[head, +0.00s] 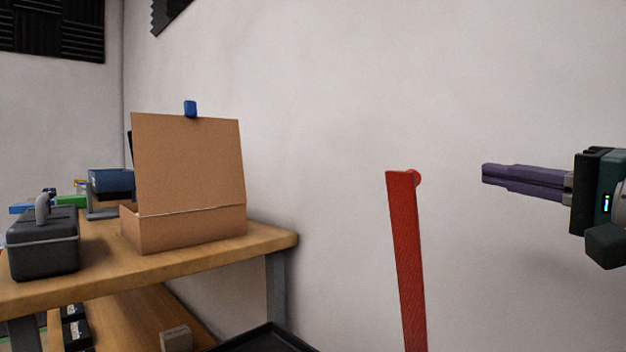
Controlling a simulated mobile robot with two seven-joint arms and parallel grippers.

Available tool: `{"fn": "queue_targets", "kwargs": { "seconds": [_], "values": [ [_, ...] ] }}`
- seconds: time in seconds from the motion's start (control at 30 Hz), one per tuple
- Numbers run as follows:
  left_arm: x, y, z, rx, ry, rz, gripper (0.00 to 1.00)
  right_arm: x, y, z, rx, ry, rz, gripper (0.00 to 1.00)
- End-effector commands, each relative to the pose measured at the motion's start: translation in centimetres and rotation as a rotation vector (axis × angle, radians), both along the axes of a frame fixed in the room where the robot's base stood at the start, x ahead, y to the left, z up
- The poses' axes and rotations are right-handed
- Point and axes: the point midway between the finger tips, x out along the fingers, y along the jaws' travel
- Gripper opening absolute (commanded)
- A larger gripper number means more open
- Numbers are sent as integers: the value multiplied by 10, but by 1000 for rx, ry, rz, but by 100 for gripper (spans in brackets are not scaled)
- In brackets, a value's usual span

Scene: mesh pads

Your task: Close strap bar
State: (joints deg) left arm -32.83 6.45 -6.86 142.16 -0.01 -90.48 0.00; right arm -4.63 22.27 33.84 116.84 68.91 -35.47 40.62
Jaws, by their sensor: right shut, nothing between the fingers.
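A red strap bar (406,262) stands nearly upright, leaning slightly, in front of the white wall in the right half of the head view. A small red round knob (416,178) shows at its top; its lower end runs out of the bottom of the picture. My right gripper (484,173) comes in from the right edge, level with the bar's top and to the right of it. Its purple fingers are shut with nothing between them, and a gap shows between them and the bar. My left gripper is not in view.
A wooden workbench (268,240) on the left holds a cardboard box (188,165), a dark toolbox (43,245) and a blue machine (110,184). A black tray edge (268,338) shows at the bottom. Space around the bar's upper part looks clear.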

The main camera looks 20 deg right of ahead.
Motion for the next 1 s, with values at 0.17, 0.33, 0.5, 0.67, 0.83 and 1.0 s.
{"fn": "queue_targets", "kwargs": {
  "seconds": [0.17,0.33,0.5,0.67,0.83,1.0],
  "values": [
    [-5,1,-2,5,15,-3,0,22,2,3,0,-1,2,0],
    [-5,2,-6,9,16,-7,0,55,5,5,-1,0,3,0],
    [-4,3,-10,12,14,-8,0,84,7,6,-1,1,3,0],
    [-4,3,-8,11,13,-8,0,93,18,5,-4,6,6,0],
    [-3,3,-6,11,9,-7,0,85,36,0,-4,5,6,0],
    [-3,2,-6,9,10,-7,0,82,43,-3,-4,6,4,0]
  ]
}}
